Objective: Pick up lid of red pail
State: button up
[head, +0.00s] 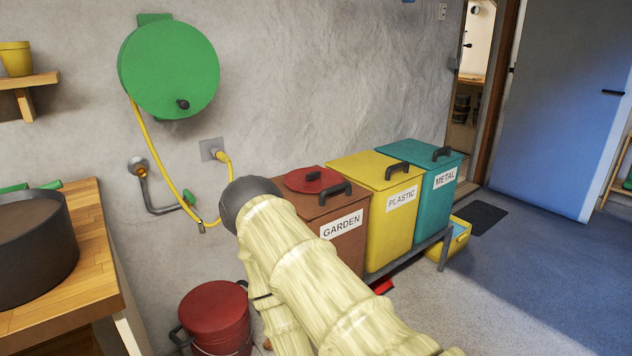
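A red pail (215,322) stands on the floor at the lower left, beside the wooden bench, its bottom cut off by the frame edge. Its top looks dark red, and I cannot tell whether that is a cover or the inside. A round red lid (313,180) with a small dark knob lies on top of the brown GARDEN bin, behind the bin's black handle. My cream-sleeved arm crosses the lower middle, in front of part of the GARDEN bin and close to the pail's right side. My gripper does not show.
Brown GARDEN (345,246), yellow PLASTIC (385,235) and teal METAL (432,205) bins stand on a low rack. A wooden bench (85,265) holds a dark round pot (35,250). A green hose reel (170,65) hangs on the wall. The right floor is mostly open.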

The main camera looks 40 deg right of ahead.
aim_at(309, 180)
jog(key=z, duration=0.45)
jog(key=k, duration=0.55)
jog(key=z, duration=1.05)
jog(key=i, duration=0.8)
jog(key=u, duration=0.65)
jog(key=i, duration=0.75)
jog(key=u, duration=0.75)
